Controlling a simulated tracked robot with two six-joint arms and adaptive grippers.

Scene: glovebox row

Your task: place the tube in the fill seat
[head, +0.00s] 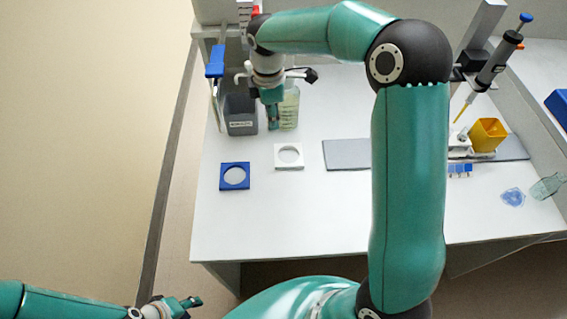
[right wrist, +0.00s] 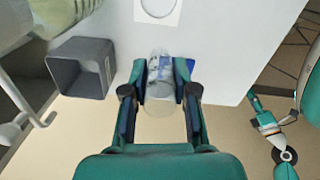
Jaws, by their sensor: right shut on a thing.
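My right gripper (head: 272,118) is low over the left back of the bench, beside a dark grey bin. In the right wrist view it (right wrist: 161,95) is shut on a clear tube (right wrist: 159,80), which sits between the two fingers. The tube is hidden in the head view. I cannot tell for sure which piece is the fill seat; a small white holder (head: 458,145) stands below the dispenser (head: 492,70) at the right. My left gripper (head: 185,303) is off the bench at the lower left; its finger gap is unclear.
The dark grey bin (head: 240,113) and a clear beaker (head: 289,107) flank my right gripper. A blue ring plate (head: 234,176) and a white ring plate (head: 289,156) lie in front. A yellow cup (head: 487,135) stands right. The front middle is clear.

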